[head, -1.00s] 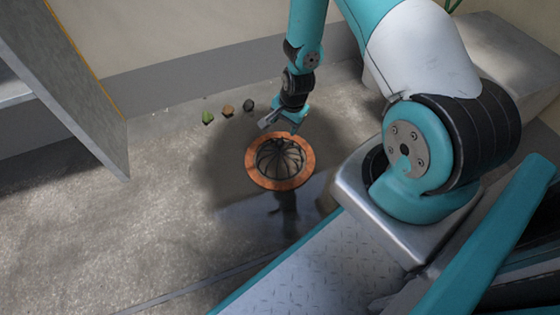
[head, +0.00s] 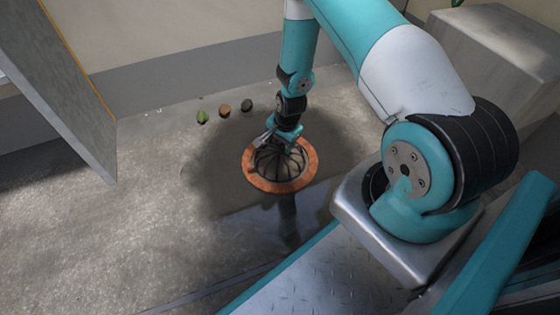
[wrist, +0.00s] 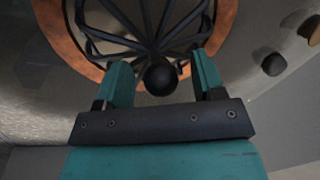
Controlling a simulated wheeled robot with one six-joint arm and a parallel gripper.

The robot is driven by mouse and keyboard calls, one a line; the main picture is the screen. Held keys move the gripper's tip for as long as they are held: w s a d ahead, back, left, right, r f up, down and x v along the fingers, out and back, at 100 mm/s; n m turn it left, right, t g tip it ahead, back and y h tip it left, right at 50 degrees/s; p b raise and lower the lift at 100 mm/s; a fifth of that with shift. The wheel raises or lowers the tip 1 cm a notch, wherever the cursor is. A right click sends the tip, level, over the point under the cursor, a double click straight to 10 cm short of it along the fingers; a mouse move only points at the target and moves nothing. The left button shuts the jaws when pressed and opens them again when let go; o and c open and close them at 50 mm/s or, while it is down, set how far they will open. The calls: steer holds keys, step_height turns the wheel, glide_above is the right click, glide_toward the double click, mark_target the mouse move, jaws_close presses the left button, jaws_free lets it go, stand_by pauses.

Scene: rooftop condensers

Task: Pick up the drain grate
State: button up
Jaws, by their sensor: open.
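The drain grate (head: 277,165) is a dark domed cage of curved bars standing inside a copper-coloured ring (head: 263,184) on the wet floor. In the wrist view the grate's bars (wrist: 150,30) meet at a round dark knob (wrist: 160,78). My gripper (head: 279,142) is right at the top of the dome, pointing down. In the wrist view my gripper (wrist: 161,80) is open, with one teal finger on each side of the knob. I cannot tell whether either finger touches it. The gripper hides part of the dome's top in the head view.
Several small objects lie on the floor behind the grate: a green leaf (head: 202,117), a brown piece (head: 225,109) and a dark stone (head: 247,104). A grey panel (head: 75,100) stands at left and a concrete block (head: 500,60) at right. Floor left of the ring is clear.

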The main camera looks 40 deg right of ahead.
steer(key=shift+r, duration=0.1)
jaws_close()
stand_by(0.3)
